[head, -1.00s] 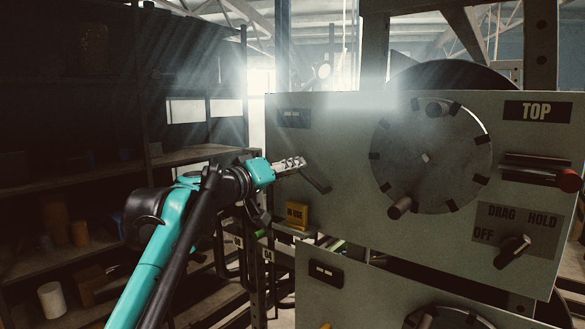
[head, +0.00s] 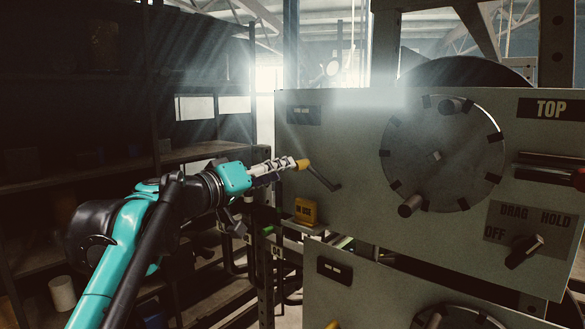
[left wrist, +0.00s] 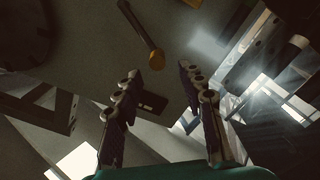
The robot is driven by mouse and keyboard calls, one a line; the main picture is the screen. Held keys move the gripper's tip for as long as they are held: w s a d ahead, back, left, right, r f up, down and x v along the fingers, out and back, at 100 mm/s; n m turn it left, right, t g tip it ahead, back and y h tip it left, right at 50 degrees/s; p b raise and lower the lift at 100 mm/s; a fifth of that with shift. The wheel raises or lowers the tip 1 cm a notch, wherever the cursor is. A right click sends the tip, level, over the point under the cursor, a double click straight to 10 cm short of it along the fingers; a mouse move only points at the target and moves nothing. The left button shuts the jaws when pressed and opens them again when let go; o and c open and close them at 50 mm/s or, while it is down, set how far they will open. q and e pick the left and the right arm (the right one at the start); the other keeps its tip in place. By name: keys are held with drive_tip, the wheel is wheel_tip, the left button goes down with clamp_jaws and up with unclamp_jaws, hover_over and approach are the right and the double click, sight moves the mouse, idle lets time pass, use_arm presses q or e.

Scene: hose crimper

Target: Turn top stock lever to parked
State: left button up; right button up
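The top stock lever is a thin dark bar (head: 322,178) with a yellow knob (head: 303,164), on the left part of the grey top panel (head: 350,220). It slants up-left from its lower-right end. A yellow "IN USE" plate (head: 305,211) sits below it; a dark plate (head: 304,115) above has lettering too small to read. My left gripper (head: 292,163) is beside the knob. In the left wrist view, its fingers (left wrist: 158,70) are apart, with the yellow knob (left wrist: 156,60) just ahead of the gap; contact cannot be told. My right gripper is not in view.
A round disc (head: 440,155) with pegs is right of the lever. A red-ended handle (head: 548,172) and a DRAG/OFF/HOLD knob (head: 524,251) are farther right. A second panel (head: 350,290) lies below. Dark shelves (head: 80,165) stand at the left.

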use_arm(q)
drive_tip(key=shift+v, duration=1.95)
drive_tip(key=s+d+f+g+y+b, duration=0.1)
drive_tip(key=s+f+g+b, duration=0.15)
drive_tip(key=f+b, duration=0.85)
drive_tip(key=s+f+m+g+y+b, duration=0.15)
drive_tip(key=s+f, duration=0.25)
drive_tip(key=f, duration=1.5)
drive_tip(key=s+d+f+g+y+b, duration=0.1)
drive_tip(key=s+f+b, duration=0.45)
drive_tip(key=f, duration=1.05)
drive_tip(key=s+a+f+y+b, duration=0.2)
drive_tip(key=f+b, duration=0.4)
drive_tip(key=f, duration=0.7)
drive_tip(key=s+a+f+g+y+b, duration=0.1)
drive_tip(key=s+a+f+b, duration=0.3)
drive_tip(key=f, duration=0.9)
drive_tip(key=s+a+f+g+y+b, duration=0.1)
drive_tip(key=s+a+f+y+b, duration=0.2)
drive_tip(key=f+b, duration=0.6)
wheel_tip(320, 180, down, 5)
drive_tip(key=shift+s+a+f+n+y, duration=0.15)
drive_tip(key=shift+s+n+y, duration=0.35)
drive_tip(key=shift+s, duration=0.4)
